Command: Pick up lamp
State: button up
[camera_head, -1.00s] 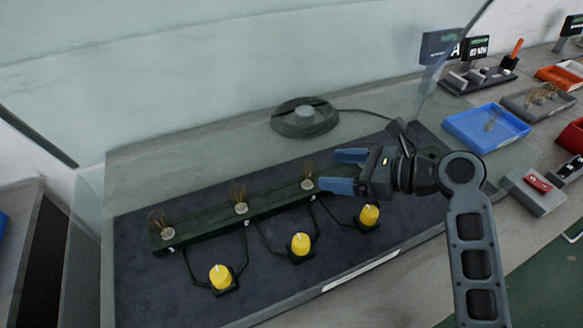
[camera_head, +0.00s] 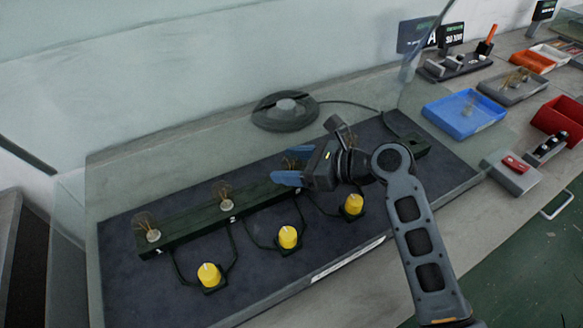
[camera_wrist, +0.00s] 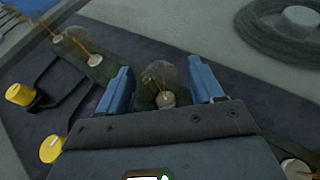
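Three clear bulb-shaped lamps with pale bases sit along a dark green bar (camera_head: 190,222) in the head view: a left lamp (camera_head: 147,228), a middle lamp (camera_head: 224,195) and a right lamp (camera_head: 291,163). My gripper (camera_head: 287,170) is at the right lamp, which its fingers partly hide. In the wrist view my gripper (camera_wrist: 160,72) has two blue fingers spread wide. A lamp (camera_wrist: 160,85) shows between them with gaps on both sides, apparently untouched. How deep the fingers reach around it is hard to tell.
Yellow knobs (camera_head: 289,237) on dark mounts stand in front of the bar. A dark round coil (camera_head: 285,110) lies behind it. A transparent panel (camera_head: 420,60) edges the station. A blue tray (camera_head: 463,113) and a red bin (camera_head: 560,118) are at right.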

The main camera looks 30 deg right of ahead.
jog(key=c, duration=0.9)
jog(key=shift+o, duration=0.2)
